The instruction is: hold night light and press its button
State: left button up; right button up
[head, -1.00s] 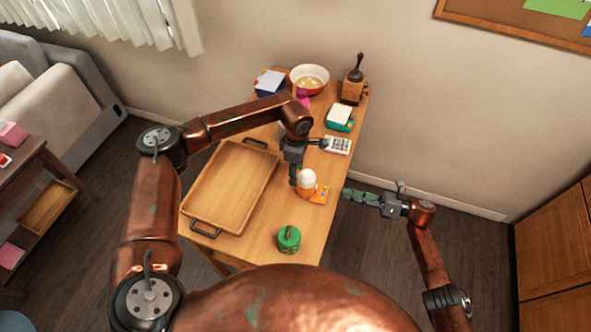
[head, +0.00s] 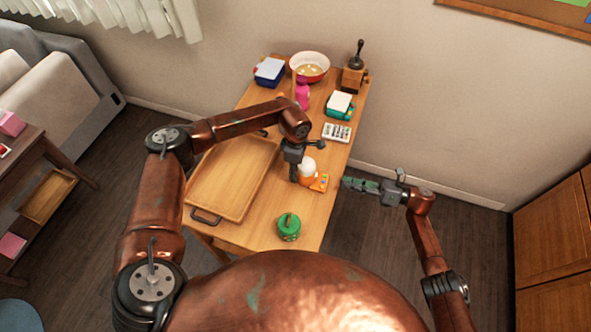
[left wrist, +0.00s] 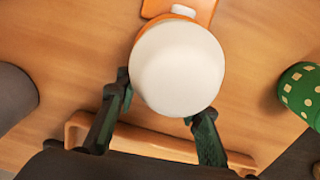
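The night light (head: 308,168) has a white dome and an orange base, and stands on the table's right part. In the left wrist view its dome (left wrist: 178,68) fills the upper middle. A white button (left wrist: 183,10) on the orange base plate shows just beyond the dome. My left gripper (head: 293,175) is low beside the night light. In the left wrist view its two dark green fingers (left wrist: 157,105) are apart, at the dome's near side; contact cannot be told. My right gripper (head: 352,184) is off the table's right edge, pointing left toward the night light; its finger gap is unclear.
A wooden tray (head: 205,195) lies left of the left gripper. A green jar (head: 289,227) stands near the front edge. A calculator-like item (head: 337,132), teal box (head: 339,106), grinder (head: 354,76) and red bowl (head: 310,66) are behind. Free tabletop lies around the jar.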

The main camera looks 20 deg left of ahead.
pick_arm(q)
grip_shut()
dwell(0.6)
dwell(0.4)
pick_arm(e)
grip_shut()
dwell(1.4)
